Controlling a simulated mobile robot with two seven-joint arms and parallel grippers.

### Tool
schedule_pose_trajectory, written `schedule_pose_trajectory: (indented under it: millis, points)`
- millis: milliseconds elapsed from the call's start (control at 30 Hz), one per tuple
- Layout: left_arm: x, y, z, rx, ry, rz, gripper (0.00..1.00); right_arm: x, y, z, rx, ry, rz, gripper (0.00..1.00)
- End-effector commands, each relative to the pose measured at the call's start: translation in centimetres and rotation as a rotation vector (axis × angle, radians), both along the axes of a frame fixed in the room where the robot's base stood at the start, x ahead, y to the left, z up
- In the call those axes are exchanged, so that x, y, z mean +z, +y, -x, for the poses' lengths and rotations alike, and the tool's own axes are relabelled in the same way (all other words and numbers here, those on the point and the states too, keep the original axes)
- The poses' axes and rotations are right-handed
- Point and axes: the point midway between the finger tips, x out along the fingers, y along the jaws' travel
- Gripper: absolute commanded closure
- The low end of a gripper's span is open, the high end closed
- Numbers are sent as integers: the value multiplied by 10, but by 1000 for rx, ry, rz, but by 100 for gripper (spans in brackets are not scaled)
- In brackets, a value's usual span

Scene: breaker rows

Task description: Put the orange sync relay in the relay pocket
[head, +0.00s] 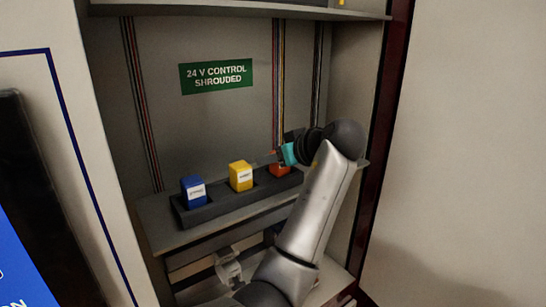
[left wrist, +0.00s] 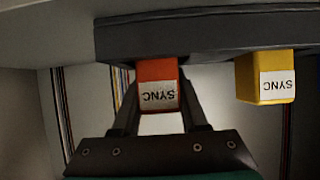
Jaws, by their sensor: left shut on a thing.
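The orange sync relay (head: 280,170) is at the right end of a dark pocket rail (head: 214,208) on the shelf, partly hidden by my left gripper (head: 274,158). In the left wrist view, which is upside down, the orange relay (left wrist: 157,85) with a white SYNC label sits between the two fingers of my left gripper (left wrist: 158,102), which is shut on it. Its base meets the dark rail (left wrist: 215,35). The pocket's inside is hidden, so I cannot tell how deep the relay sits. My right gripper is not in view.
A yellow relay (head: 240,176) and a blue relay (head: 193,191) stand upright in the same rail, left of the orange one. A green sign (head: 216,76) reads "24 V CONTROL SHROUDED". A pale clear object (head: 228,268) is below the shelf. Cabinet walls flank the bay.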

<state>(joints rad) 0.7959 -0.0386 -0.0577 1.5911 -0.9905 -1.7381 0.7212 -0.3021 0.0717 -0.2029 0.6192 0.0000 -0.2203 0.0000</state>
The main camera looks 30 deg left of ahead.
Motion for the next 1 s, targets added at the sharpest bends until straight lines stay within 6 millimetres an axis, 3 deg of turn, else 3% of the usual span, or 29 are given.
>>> schedule_pose_trajectory:
  millis: [33,300,633,1000]
  points:
    - [-2,0,0,0,2,0,56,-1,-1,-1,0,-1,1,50]
    - [-1,0,0,0,2,0,27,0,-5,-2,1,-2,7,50]
    - [4,-1,0,-1,0,0,27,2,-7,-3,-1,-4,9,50]
    - [36,-61,24,-4,-5,3,27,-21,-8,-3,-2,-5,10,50]
